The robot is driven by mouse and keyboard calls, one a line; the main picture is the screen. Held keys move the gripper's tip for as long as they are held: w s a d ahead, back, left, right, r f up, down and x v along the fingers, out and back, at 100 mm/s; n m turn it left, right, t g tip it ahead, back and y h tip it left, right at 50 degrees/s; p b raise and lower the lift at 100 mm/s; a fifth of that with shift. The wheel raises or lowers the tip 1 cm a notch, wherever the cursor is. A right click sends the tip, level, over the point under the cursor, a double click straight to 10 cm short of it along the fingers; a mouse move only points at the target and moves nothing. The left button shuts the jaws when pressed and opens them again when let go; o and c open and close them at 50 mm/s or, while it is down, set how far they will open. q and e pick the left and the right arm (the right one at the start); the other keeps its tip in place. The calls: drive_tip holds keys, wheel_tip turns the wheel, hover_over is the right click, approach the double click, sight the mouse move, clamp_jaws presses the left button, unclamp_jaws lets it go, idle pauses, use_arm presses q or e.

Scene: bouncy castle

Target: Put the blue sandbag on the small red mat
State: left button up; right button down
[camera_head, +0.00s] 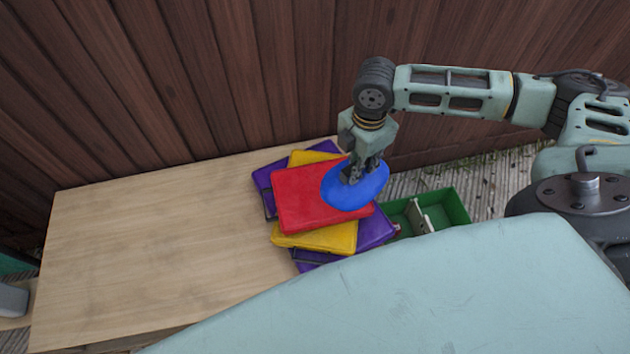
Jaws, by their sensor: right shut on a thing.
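The blue sandbag (352,195) is a rounded, flattish blue shape over the right part of the small red mat (303,199). My right gripper (358,178) comes down from above and is shut on the blue sandbag. From this view I cannot tell whether the sandbag touches the red mat or hangs just above it. The red mat lies on top of a stack, over a yellow mat (318,239) and purple mats (372,233). My left gripper is not in view.
The stack sits at the right end of a light wooden table (150,240), whose left part is bare. A green crate (456,206) with items inside stands right of the table. A dark wooden plank wall (200,80) runs behind.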

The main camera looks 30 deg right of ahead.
drive_tip(key=shift+s+r, duration=0.1)
drive_tip(key=shift+r, duration=0.15)
drive_tip(key=shift+f, duration=0.1)
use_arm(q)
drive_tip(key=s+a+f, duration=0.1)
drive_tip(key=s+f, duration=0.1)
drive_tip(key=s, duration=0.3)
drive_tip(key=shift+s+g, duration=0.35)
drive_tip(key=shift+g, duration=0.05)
use_arm(e)
drive_tip(key=w+a+f, duration=0.6)
drive_tip(key=w+f, duration=0.3)
drive_tip(key=f, duration=0.2)
drive_tip(key=shift+w+a, duration=0.25)
drive_tip(key=shift+a, duration=0.1)
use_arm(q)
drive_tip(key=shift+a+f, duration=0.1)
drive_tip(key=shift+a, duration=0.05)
use_arm(e)
drive_tip(key=c, duration=1.6)
unclamp_jaws()
drive_tip(key=shift+s, duration=0.1)
wheel_tip(320, 180, up, 12)
drive_tip(key=shift+r, duration=0.1)
